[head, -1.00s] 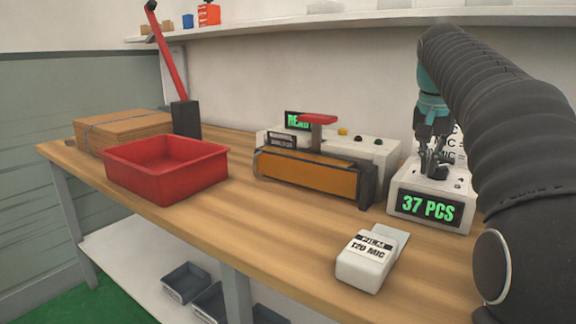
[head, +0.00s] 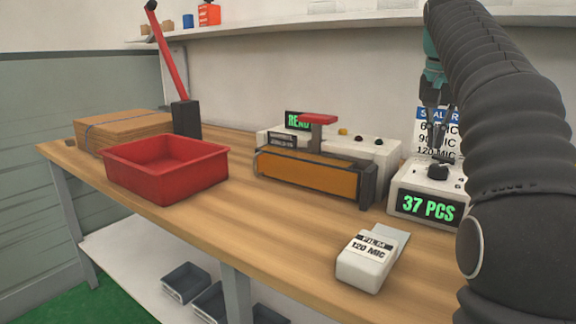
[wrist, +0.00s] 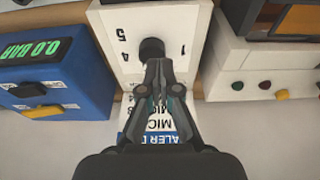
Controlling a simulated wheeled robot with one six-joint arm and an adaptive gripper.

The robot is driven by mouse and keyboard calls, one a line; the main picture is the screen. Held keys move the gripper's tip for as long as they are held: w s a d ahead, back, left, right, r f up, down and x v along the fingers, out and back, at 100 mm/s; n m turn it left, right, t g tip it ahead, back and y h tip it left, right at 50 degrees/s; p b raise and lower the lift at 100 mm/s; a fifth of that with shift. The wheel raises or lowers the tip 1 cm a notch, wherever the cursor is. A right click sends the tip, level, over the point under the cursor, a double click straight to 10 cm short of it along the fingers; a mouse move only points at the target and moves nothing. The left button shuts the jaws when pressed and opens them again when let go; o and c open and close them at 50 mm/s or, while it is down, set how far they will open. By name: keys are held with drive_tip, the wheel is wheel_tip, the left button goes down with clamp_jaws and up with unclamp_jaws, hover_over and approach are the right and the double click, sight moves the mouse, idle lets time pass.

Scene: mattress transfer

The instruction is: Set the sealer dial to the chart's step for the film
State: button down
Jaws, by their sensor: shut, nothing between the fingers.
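A white box with a green "37 PCS" display (head: 428,207) stands at the right of the bench. A black dial knob (head: 438,171) sits on its top; the knob also shows in the wrist view (wrist: 151,49), with numerals 5, 4 and 1 around it. I cannot read its pointer. The film pack (head: 366,262) reads "FILM 120 MIC". The sealer (head: 310,176) has an orange front.
A red tray (head: 165,170) and cardboard stack (head: 122,130) are at the left. A blue box with a "0.0 BAR" display (wrist: 45,70) is beside the dial box in the wrist view. Bare bench lies between the tray and the film pack.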

sight(438, 172)
drive_tip(key=d+n, duration=0.1)
drive_tip(key=n, duration=0.1)
drive_tip(key=s+d+n+y, duration=0.1)
drive_tip(key=n, duration=0.1)
drive_tip(key=d+n, duration=0.2)
drive_tip(key=shift+s+d+f+t, duration=0.1)
drive_tip(key=shift+s+f+t, duration=0.1)
drive_tip(key=shift+f+t, duration=0.15)
drive_tip(key=shift+f+b, duration=1.9)
drive_tip(key=shift+f, duration=0.8)
drive_tip(key=shift+w, duration=0.2)
drive_tip(key=shift+a+r+p, duration=0.1)
drive_tip(key=shift+a+p, duration=0.3)
drive_tip(key=shift+p, duration=0.55)
drive_tip(key=shift+a+p, duration=0.6)
drive_tip(key=shift+p, duration=0.35)
drive_tip(key=shift+s+a, duration=0.1)
